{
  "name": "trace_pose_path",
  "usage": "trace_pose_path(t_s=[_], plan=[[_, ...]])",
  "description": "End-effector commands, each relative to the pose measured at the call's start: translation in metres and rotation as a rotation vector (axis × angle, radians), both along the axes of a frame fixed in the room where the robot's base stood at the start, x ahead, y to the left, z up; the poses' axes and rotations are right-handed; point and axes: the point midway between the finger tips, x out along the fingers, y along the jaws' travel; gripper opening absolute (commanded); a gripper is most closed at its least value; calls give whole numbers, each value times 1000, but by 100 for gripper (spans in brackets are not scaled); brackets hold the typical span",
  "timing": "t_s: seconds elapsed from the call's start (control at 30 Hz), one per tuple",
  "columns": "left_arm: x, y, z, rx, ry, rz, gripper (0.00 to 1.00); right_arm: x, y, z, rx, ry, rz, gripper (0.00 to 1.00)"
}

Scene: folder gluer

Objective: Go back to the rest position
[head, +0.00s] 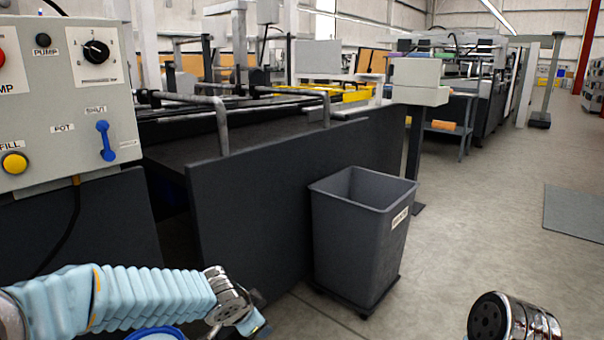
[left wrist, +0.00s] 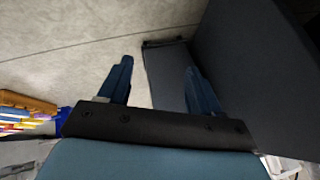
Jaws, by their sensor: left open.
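My left gripper (left wrist: 158,88) is open and empty in the left wrist view, its two blue fingers apart above the concrete floor and near a dark panel. In the head view my left arm comes in from the lower left in a light blue ribbed sleeve, and part of the left gripper (head: 252,324) shows at the bottom, low in front of the dark machine side. At the lower right of the head view only a metallic link of my right arm shows; the right gripper is out of view.
A grey control panel (head: 60,120) with knobs and a blue lever stands at the left. The dark machine (head: 255,205) fills the middle. A grey wheeled bin (head: 350,245) stands close before it. Open floor (head: 480,210) lies to the right, with a grey mat (head: 580,210).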

Motion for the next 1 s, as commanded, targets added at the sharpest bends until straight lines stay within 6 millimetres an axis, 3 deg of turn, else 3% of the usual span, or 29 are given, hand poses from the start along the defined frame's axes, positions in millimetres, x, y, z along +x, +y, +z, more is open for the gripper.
trace_pose_path(t_s=[0.03,0.2,0.3,0.4,0.5,0.6,1.0], plan=[[-16,-6,-46,-71,109,25,64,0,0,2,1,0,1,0],[-90,-19,-176,-344,442,255,64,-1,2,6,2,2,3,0],[-142,-15,-235,-454,592,476,64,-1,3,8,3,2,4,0],[-186,-5,-275,-495,681,688,64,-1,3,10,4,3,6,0],[-217,6,-297,-495,722,832,64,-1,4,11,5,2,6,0],[-232,12,-307,-486,734,906,64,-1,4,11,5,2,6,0],[-235,14,-309,-485,735,925,64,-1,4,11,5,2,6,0]])
